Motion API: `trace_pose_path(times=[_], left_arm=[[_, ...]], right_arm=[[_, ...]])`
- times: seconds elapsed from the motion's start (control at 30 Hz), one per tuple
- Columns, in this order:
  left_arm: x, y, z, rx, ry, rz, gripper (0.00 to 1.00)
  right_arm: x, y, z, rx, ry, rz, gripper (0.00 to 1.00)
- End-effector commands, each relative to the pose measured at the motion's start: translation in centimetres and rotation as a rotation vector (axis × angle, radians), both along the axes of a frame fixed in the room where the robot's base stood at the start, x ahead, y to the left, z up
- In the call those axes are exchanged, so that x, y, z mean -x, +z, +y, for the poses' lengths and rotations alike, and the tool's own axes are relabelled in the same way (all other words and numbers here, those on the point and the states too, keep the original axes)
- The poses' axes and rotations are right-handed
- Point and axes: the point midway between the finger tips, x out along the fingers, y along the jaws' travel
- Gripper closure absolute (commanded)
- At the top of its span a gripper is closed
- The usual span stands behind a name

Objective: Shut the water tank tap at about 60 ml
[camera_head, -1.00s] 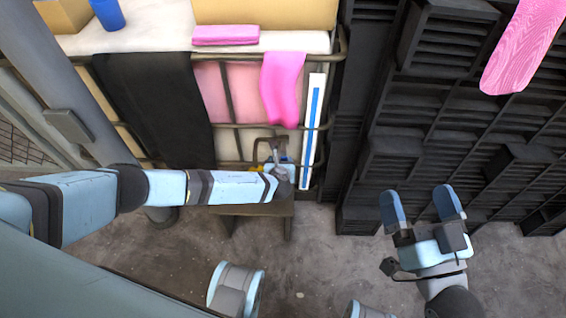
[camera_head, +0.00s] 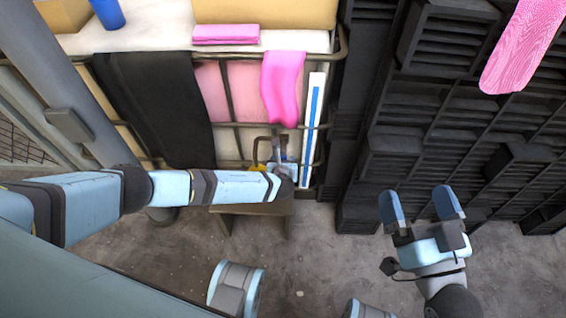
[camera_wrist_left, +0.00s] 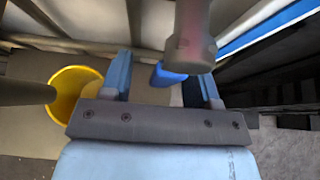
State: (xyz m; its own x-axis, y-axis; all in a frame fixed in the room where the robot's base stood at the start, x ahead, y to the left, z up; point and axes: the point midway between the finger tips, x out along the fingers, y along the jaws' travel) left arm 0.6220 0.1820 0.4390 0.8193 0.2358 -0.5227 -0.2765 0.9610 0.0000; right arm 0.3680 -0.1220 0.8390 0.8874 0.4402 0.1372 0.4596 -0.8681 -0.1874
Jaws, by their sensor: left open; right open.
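My left gripper (camera_head: 281,160) is at the brown pipework of the tap (camera_head: 257,150), low on the tank frame. In the left wrist view its blue fingers (camera_wrist_left: 165,88) are apart. A blurred grey-red cylindrical part (camera_wrist_left: 190,40) hangs in front of them, toward the right finger; I cannot tell whether it touches. A yellow cup (camera_wrist_left: 68,95) stands left of the fingers, its inside partly hidden by a dark rod; the water level in it cannot be read. My right gripper (camera_head: 423,207) is open and empty, far from the tap.
A white strip with a blue line (camera_head: 313,130) stands right of the tap. Pink cloth (camera_head: 283,88) and black cloth (camera_head: 155,110) hang on the frame rails. Dark crates (camera_head: 450,130) fill the right side. A low wooden stand (camera_head: 240,212) sits beneath my left arm.

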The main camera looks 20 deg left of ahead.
Motion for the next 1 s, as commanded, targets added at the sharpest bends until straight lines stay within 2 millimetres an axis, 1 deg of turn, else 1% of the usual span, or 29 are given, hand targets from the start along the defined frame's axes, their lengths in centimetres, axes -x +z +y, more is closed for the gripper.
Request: trace_pose_path(times=[0.1, 0.57, 0.67, 1.0], left_arm=[[0.0, 0.0, 0.0, 0.0, 0.0, 0.0, 0.45], [0.0, 0.0, 0.0, 0.0, 0.0, 0.0, 0.45], [0.5, 0.4, -0.2, 0.0, 0.0, 0.001, 0.45], [2.3, 1.2, -0.7, 0.0, 0.0, 0.001, 0.45]], right_arm=[[-0.1, -1.2, -0.2, 0.022, -0.008, 0.034, 0.0], [-0.1, -5.8, -1.2, 0.107, -0.037, 0.164, 0.0], [0.0, -6.4, -1.6, 0.131, -0.045, 0.203, 0.0], [0.7, -9.4, -3.0, 0.218, -0.07, 0.343, 0.0]])
